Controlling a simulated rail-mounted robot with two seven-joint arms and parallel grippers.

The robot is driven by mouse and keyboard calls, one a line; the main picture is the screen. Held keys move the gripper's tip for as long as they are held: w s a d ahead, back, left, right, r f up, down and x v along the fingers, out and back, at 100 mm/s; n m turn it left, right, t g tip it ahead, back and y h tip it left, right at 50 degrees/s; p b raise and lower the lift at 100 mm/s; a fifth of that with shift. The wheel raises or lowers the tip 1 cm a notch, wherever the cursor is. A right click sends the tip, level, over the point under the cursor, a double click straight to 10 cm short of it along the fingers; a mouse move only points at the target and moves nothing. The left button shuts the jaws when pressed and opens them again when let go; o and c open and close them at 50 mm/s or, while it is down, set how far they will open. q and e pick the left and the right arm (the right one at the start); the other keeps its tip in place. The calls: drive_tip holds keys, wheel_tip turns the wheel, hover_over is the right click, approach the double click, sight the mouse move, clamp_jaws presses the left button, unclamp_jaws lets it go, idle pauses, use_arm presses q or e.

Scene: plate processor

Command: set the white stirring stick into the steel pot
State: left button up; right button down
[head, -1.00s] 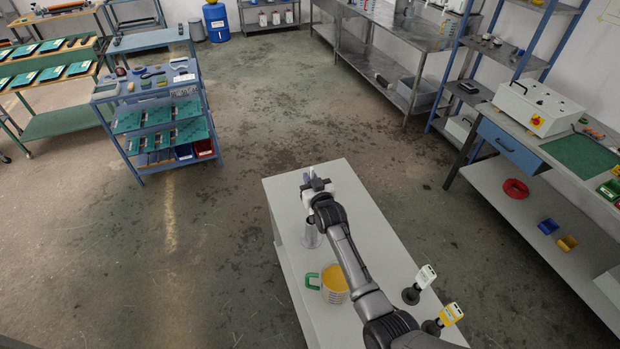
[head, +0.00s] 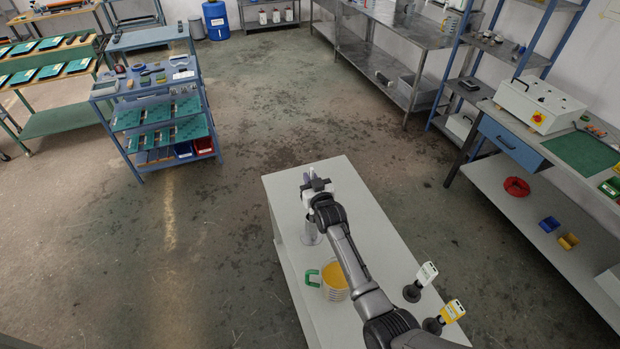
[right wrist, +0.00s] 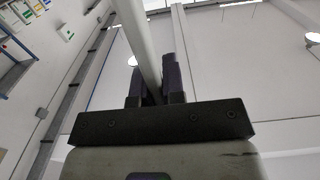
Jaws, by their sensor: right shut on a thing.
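My right gripper (head: 309,179) is above the far part of the pale table (head: 350,185). In the right wrist view its fingers (right wrist: 155,85) are shut on the white stirring stick (right wrist: 143,42), which slants up and left out of the picture. The stick is hard to make out in the head view. A grey upright cylinder (head: 311,236) stands on the table below my gripper, partly hidden by it. Nearer is a vessel with yellow contents and a green handle (head: 312,278), partly covered by my arm. I cannot tell for sure which is the steel pot.
Two hand tools on dark round bases, one white (head: 427,273) and one yellow (head: 452,311), stand on the table right of my arm. A blue shelf cart (head: 150,90) is at the left. A workbench (head: 550,190) is at the right. The floor between is clear.

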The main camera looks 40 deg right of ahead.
wheel_tip(320, 180, down, 3)
drive_tip(key=shift+r+b, duration=0.15)
drive_tip(key=shift+b, duration=0.7)
wheel_tip(320, 180, down, 4)
drive_tip(key=b, duration=0.3)
idle(0.8)
idle(0.3)
drive_tip(key=shift+f, duration=0.2)
